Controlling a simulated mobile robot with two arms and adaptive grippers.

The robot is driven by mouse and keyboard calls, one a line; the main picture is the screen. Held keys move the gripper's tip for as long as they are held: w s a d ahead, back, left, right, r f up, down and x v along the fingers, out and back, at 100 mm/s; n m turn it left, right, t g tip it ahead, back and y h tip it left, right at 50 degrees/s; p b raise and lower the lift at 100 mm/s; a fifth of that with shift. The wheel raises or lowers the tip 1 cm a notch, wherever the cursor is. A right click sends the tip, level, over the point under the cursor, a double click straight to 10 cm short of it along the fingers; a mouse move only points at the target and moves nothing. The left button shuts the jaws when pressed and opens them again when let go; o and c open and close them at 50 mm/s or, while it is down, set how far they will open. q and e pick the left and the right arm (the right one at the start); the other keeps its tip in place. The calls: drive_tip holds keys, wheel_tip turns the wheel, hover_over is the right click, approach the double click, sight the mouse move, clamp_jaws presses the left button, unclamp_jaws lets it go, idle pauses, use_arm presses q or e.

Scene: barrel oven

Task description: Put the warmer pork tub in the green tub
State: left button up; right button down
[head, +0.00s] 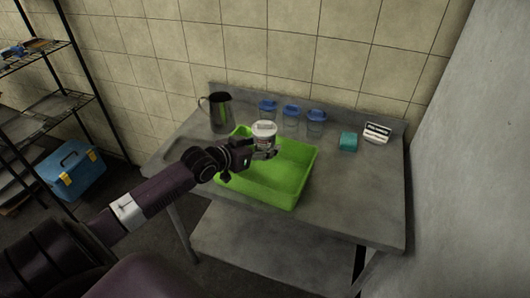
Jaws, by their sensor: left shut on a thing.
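The green tub (292,181) stands on the steel table, with its open top facing up. A small white-lidded tub (264,129) with a dark label is at my left gripper (268,152). I take it to be the pork tub, though its label is too small to read. My left gripper is shut on it and holds it upright over the back left part of the green tub. The gripper hides the lower part of the white-lidded tub. I cannot tell whether it touches the green tub's floor. My right gripper is not in view.
Several blue-lidded clear containers (290,112) stand behind the green tub. A metal pitcher (220,112) is at the back left. A teal block (348,141) and a black-and-white item (376,132) are at the right. The table's (365,200) right front is clear.

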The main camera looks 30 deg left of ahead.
use_arm(q)
wheel_tip(320, 180, down, 3)
drive_tip(key=shift+f, duration=0.2)
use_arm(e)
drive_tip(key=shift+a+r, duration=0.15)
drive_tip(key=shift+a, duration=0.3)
use_arm(q)
drive_tip(key=shift+f, duration=0.55)
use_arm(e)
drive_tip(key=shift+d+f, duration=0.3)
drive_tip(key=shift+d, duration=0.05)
use_arm(q)
drive_tip(key=o, duration=1.6)
drive_tip(key=shift+f, duration=0.1)
